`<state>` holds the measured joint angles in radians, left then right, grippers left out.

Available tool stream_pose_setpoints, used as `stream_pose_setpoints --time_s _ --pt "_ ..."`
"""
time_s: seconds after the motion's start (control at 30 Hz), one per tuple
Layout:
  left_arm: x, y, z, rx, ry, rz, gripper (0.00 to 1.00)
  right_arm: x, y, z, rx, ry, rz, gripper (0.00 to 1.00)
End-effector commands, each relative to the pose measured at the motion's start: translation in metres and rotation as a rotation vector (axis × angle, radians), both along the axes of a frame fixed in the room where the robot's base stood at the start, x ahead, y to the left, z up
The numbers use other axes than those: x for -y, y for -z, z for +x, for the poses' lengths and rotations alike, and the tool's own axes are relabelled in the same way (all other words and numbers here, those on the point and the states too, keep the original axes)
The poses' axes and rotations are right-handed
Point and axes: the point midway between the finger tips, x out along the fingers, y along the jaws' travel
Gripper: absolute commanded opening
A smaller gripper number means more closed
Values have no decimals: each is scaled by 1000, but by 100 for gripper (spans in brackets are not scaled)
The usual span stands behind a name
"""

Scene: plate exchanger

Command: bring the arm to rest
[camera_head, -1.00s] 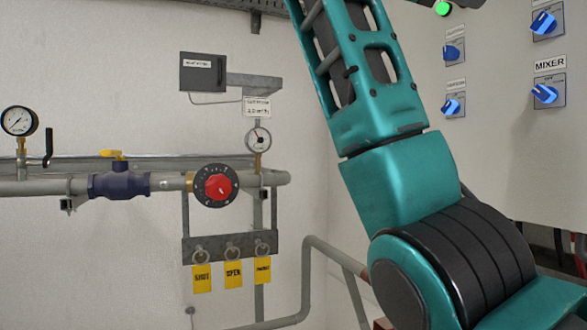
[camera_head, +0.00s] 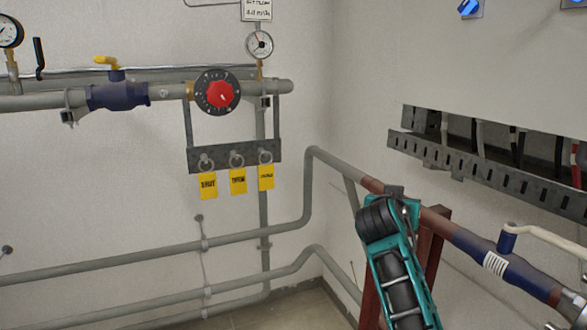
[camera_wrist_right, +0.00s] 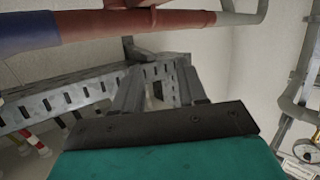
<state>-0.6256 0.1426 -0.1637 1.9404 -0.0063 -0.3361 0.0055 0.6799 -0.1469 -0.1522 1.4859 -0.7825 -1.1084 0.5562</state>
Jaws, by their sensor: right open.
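My right arm (camera_head: 395,265), teal with black parts, comes up from the bottom edge in the head view, right of centre. In the head view its gripper cannot be made out clearly. In the right wrist view my right gripper (camera_wrist_right: 158,88) shows two grey fingers apart, with nothing seen between them. A slotted grey metal tray and a reddish pipe lie beyond the fingers there. My left gripper is in neither view.
A red-brown pipe with a blue valve (camera_head: 490,262) and a reddish post (camera_head: 430,250) stand close to my arm. A slotted cable tray (camera_head: 480,165) is above right. A red dial (camera_head: 220,94) and yellow tags (camera_head: 238,181) are on the left.

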Motion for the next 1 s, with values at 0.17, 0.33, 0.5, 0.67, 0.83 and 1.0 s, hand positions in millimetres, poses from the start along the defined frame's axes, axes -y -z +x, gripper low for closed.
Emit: stream_pose_setpoints --time_s 0.17,0.33,0.5,0.67,0.83,1.0 --pt "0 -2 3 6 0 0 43 -3 116 -37 -121 -163 -24 42" --pt "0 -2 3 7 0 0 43 -10 203 -93 -204 -313 -24 42" --pt "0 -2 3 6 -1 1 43 -19 271 -165 -263 -450 -5 42" --pt "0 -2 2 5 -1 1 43 -27 314 -241 -300 -559 26 42" --pt "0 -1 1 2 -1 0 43 -34 334 -308 -317 -635 66 42" --pt "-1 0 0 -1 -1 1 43 -38 338 -342 -320 -667 90 42"
